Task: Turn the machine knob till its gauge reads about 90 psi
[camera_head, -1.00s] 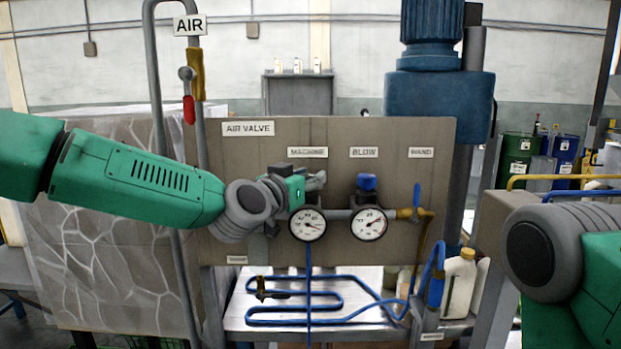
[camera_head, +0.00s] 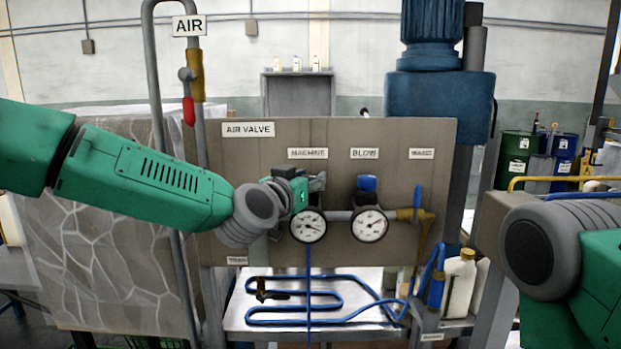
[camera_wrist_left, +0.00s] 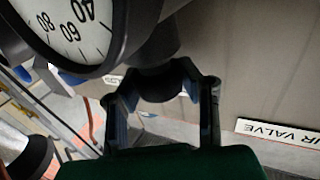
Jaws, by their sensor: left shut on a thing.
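The machine gauge (camera_head: 308,226) is a round white dial below the MACHINE label (camera_head: 308,153). Its needle seems to point to the lower right, but the figures are too small to read in the head view. In the left wrist view part of the gauge (camera_wrist_left: 75,25) shows 40, 60 and 80, with no needle visible. My left gripper (camera_head: 312,184) is at the machine regulator above the gauge. In the left wrist view its fingers (camera_wrist_left: 160,88) are shut around the dark machine knob (camera_wrist_left: 158,82). The gripper hides most of the knob in the head view. My right gripper is out of view.
The blow gauge (camera_head: 370,224) with its blue knob (camera_head: 367,183) stands just right of the machine gauge. A grey pipe with a red-handled valve (camera_head: 188,108) rises at the left. Blue tubing (camera_head: 330,279) lies below the panel (camera_head: 240,160).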

